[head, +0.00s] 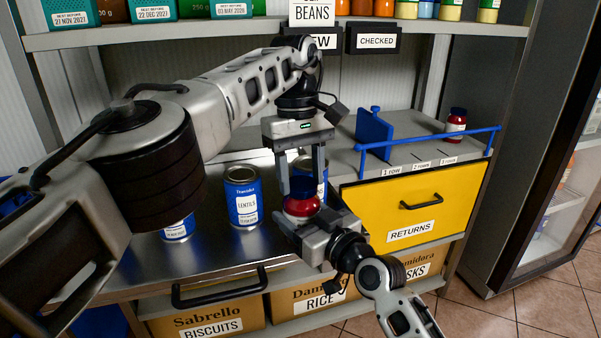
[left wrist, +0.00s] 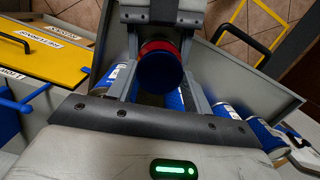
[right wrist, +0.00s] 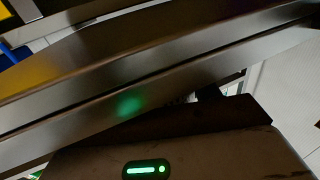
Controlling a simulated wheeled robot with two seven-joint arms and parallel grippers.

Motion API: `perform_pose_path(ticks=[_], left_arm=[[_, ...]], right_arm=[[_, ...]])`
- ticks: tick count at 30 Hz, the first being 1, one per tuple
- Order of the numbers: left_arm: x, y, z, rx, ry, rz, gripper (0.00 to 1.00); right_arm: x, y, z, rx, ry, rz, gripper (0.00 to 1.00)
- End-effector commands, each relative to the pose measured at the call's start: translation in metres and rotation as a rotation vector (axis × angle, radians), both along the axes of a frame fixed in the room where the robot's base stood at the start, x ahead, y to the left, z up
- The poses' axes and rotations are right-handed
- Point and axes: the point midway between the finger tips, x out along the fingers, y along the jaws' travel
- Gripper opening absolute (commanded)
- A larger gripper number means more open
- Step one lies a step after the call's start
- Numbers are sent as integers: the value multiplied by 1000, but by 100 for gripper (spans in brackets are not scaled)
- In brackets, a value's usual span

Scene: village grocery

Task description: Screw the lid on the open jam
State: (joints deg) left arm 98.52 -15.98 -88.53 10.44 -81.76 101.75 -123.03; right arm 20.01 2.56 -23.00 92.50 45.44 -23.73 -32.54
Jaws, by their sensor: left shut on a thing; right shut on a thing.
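The red jam jar (head: 300,206) stands upright in my right gripper (head: 306,218), which is shut on its body from below and in front. My left gripper (head: 301,191) points straight down over the jar and is shut on the blue lid. In the left wrist view the round blue lid (left wrist: 160,74) sits between the two fingertips, with the red jar (left wrist: 158,47) showing behind its edge. The lid is at the jar's mouth; I cannot tell whether it is seated or how tight it is. The right wrist view does not clearly show the jar.
Several blue cans, one a lentils can (head: 243,200), stand on the metal counter (head: 210,262) close to the grippers. A yellow returns drawer (head: 405,208) is to the right, with a blue rail (head: 425,139) and another red jar (head: 456,126) above it. Cardboard boxes sit below.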

Motion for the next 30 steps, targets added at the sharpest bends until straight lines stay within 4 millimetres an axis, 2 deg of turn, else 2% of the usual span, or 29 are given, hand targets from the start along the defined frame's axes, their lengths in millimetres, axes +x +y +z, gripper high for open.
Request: perform_pose_path(ticks=[4, 13, 14, 15, 16, 25, 30], left_arm=[[-1, 1, 1, -1, -2, -75, 29], [-1, 1, 1, -1, -1, -85, 29], [-1, 1, 1, -1, -1, -85, 58], [-1, 1, 1, -1, -1, -84, 69], [-1, 1, 1, -1, -1, -84, 72], [-1, 1, 1, 0, 0, -70, 68], [-1, 1, 5, 20, 4, 102, 68]], right_arm=[[-1, 1, -1, -2, 2, 2, 0], [0, 0, -1, -1, 3, 1, 0], [0, 0, -1, -1, 3, 2, 0], [0, 0, -1, -2, 4, 1, 0], [0, 0, -1, -2, 4, 1, 0], [-1, 0, -1, -1, 3, 2, 0], [-1, 1, -1, -1, 3, 2, 0]])
